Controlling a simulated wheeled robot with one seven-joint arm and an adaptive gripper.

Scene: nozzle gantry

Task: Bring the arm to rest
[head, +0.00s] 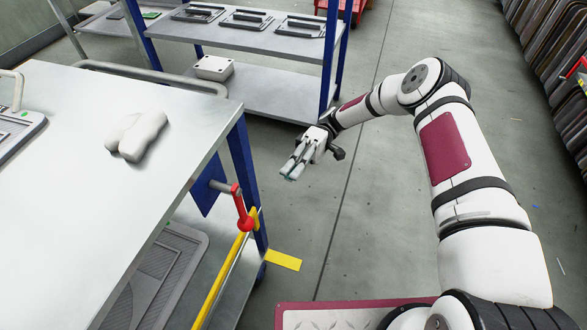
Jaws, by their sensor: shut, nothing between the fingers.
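My arm reaches up from the lower right of the head view and bends over toward the middle. My gripper (297,166) is at its end, shut and empty. It hangs over open floor, to the right of the near metal table (75,200) and in front of the far shelf unit. It appears to touch nothing.
A white cloth-like lump (137,136) and a grey tray (18,130) are on the near table. A red lever (242,208) and a yellow bar (222,272) are at its right side. The shelf unit (262,92) holds several dark trays and a white box (214,68).

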